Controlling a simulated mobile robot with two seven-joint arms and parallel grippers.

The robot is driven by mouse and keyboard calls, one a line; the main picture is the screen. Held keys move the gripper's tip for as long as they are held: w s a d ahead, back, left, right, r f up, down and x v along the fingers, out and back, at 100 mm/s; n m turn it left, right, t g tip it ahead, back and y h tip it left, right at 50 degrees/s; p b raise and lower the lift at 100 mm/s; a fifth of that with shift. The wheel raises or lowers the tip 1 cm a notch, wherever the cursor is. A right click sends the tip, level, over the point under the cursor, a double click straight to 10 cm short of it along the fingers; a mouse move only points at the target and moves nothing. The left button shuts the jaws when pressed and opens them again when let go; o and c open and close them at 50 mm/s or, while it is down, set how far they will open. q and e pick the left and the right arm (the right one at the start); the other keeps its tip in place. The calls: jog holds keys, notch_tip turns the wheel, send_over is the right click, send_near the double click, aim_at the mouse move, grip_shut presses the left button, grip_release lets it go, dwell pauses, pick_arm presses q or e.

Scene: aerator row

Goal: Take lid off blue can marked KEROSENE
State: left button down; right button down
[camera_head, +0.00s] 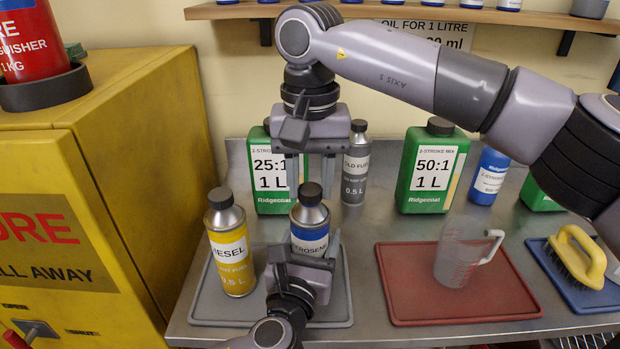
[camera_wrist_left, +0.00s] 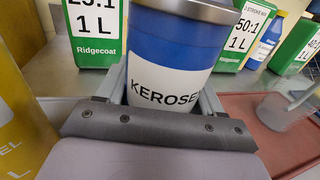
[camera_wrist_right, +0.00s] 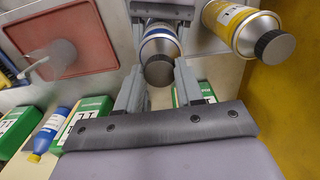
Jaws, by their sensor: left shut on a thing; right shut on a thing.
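The blue can marked KEROSENE (camera_head: 310,228) stands upright on the grey mat, its black lid (camera_head: 310,193) on top. It also shows in the left wrist view (camera_wrist_left: 172,50), its label partly cut off by my gripper. My left gripper (camera_head: 302,258) is shut on the can's body from the front. My right gripper (camera_head: 310,180) comes down from above and is shut on the black lid, one finger on each side. The right wrist view shows the lid (camera_wrist_right: 160,71) between the fingertips, with the can's silver shoulder behind it.
A yellow DIESEL can (camera_head: 230,250) stands close left on the grey mat (camera_head: 206,305). A green 25:1 container (camera_head: 268,180) and a grey bottle (camera_head: 355,170) stand behind. A red mat (camera_head: 410,300) with a clear jug (camera_head: 458,255) lies to the right. A yellow cabinet (camera_head: 150,130) borders the left.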

aim_at(310, 189)
jog(key=shift+r, duration=0.15)
jog(key=shift+r, duration=0.9)
jog(key=shift+r, duration=2)
pick_arm(q)
jog(key=shift+c, duration=0.4)
grip_release()
jog(key=shift+s, duration=0.1)
